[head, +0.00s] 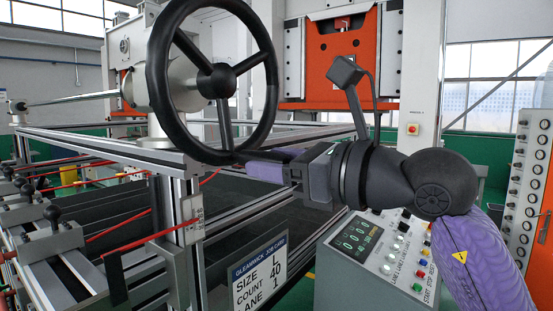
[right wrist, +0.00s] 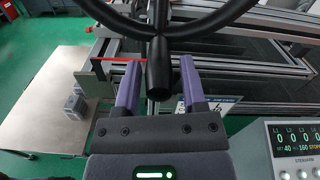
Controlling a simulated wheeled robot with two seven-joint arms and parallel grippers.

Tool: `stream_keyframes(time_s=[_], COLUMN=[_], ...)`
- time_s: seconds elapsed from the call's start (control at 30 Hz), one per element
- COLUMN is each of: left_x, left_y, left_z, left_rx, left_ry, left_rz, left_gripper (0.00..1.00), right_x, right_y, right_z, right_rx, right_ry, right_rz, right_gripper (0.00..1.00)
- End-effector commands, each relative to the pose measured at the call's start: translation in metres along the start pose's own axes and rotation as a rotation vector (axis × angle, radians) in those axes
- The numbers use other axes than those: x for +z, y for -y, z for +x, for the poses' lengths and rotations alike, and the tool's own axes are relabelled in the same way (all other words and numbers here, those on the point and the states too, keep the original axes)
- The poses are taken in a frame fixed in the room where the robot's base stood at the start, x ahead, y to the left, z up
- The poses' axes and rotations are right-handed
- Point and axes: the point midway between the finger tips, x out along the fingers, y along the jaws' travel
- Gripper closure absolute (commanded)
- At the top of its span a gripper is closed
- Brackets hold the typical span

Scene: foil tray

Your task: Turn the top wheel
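The top wheel (head: 268,75) is a black upright ring with three spokes and a round hub (head: 216,80), at the upper left of the head view. Its lower rim (right wrist: 195,32) crosses the top of the right wrist view. A black cylindrical handle (right wrist: 158,75) extends from the bottom of that rim. My right gripper (head: 248,163) is at the bottom of the wheel. In the right wrist view its purple fingers (right wrist: 160,62) are open, one on each side of the handle, with a gap on both sides. My left gripper is not in view.
A metal rail frame (head: 110,145) with red strips lies below and left of the wheel. A job card (head: 259,272) hangs on it. A control console (head: 370,255) stands below my right arm. An orange-and-white machine (head: 340,60) is behind.

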Motion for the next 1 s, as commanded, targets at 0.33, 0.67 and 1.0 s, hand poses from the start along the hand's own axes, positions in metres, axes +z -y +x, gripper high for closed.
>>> stream_keyframes(time_s=[0.33,0.67,1.0], left_x=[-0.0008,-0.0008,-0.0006], left_y=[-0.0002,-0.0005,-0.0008], left_z=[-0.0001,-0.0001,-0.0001], left_rx=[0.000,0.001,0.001], left_ry=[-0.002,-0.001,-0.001], left_rz=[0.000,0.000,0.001], left_gripper=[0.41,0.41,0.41], right_x=[0.0004,0.0008,0.0012], right_y=[0.0000,0.0000,0.0001], right_z=[-0.0003,-0.0004,-0.0005], right_rx=[0.000,0.000,0.000], right_ry=[0.001,0.002,0.003], right_rz=[0.000,0.000,0.000], right_gripper=[1.00,1.00,1.00])
